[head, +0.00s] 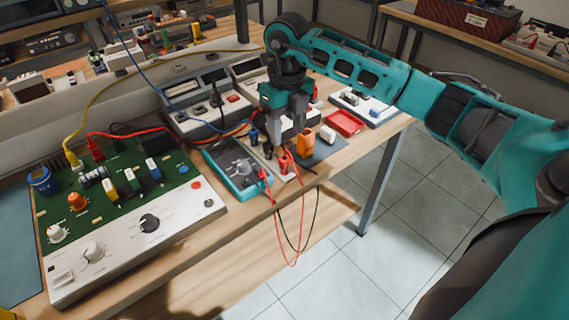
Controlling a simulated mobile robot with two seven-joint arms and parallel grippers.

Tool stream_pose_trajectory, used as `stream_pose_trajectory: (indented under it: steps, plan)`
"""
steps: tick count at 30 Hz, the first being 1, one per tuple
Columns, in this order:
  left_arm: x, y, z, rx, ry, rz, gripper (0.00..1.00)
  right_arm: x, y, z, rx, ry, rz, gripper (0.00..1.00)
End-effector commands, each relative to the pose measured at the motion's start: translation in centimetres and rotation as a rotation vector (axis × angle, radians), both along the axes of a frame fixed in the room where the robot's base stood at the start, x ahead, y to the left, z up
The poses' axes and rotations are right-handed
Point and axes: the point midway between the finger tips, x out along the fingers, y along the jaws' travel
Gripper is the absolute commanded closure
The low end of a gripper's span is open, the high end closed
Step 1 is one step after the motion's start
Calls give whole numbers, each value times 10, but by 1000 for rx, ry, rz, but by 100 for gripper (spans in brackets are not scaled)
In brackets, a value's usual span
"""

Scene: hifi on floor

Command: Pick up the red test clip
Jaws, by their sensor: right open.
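The red test clip (286,162) stands near the front edge of the workbench, just right of the multimeter, with a thin red lead looping down over the edge. My right gripper (288,139) comes in from the upper right and points down, its fingers apart above and behind the clip. It is open, and I see nothing held. Whether a fingertip touches the clip or the orange piece beside it cannot be told. My left gripper is not in view.
An orange block-like piece (305,143) stands close to the right fingertip. A teal multimeter (238,168) lies left of the clip. A green circuit board unit (125,215) fills the left. A red tray (345,123) and white instruments stand behind. Tiled floor (420,220) is clear at right.

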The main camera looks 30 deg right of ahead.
Motion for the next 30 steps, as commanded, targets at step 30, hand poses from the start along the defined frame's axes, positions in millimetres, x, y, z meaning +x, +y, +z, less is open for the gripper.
stream_pose_trajectory:
  steps: [30]
  plan:
    - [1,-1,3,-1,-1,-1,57,7,1,-102,5,-2,4,45]
